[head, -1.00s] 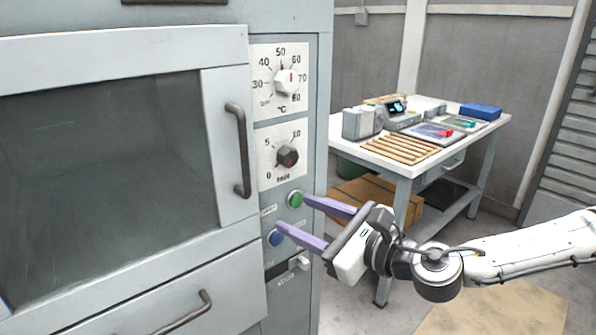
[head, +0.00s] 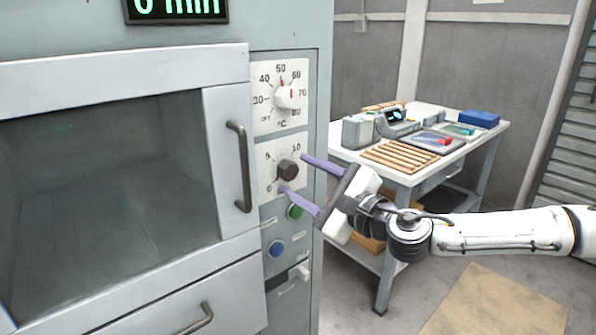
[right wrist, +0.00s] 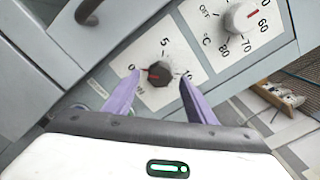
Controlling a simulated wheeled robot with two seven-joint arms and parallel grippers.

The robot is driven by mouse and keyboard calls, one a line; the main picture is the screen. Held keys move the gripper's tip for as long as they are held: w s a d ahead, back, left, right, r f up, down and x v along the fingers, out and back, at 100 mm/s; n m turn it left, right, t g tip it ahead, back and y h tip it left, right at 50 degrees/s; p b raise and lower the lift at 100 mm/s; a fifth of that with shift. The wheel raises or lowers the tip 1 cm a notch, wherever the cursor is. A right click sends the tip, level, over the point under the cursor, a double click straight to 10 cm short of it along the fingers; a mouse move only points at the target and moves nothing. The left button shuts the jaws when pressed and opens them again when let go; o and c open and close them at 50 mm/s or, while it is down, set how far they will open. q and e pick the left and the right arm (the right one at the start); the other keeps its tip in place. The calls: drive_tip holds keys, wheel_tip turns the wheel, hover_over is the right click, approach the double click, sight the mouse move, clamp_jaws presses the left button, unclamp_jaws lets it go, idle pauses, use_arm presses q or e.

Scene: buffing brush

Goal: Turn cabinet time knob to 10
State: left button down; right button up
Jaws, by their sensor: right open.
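The time knob (head: 288,169) is a dark knob on a white dial plate marked 0, 5 and 10, on the cabinet front. In the right wrist view the time knob (right wrist: 159,75) has a red mark that points toward the 0. My right gripper (head: 293,172) is open, with its purple fingers reaching toward the dial. In the right wrist view the fingertips (right wrist: 159,74) appear on either side of the knob, with visible gaps. I cannot tell how far in front of the knob they are. My left gripper is not in view.
The white temperature knob (head: 290,96) is just above. A green button (head: 296,211) and a blue button (head: 277,249) are below. The oven door handle (head: 239,166) stands out to the left. A worktable (head: 345,153) with wooden strips is behind at right.

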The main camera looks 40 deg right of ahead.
drive_tip(key=shift+w+a, duration=0.1)
drive_tip(key=shift+w, duration=0.55)
drive_tip(key=c, duration=1.1)
drive_tip(key=shift+o, duration=0.3)
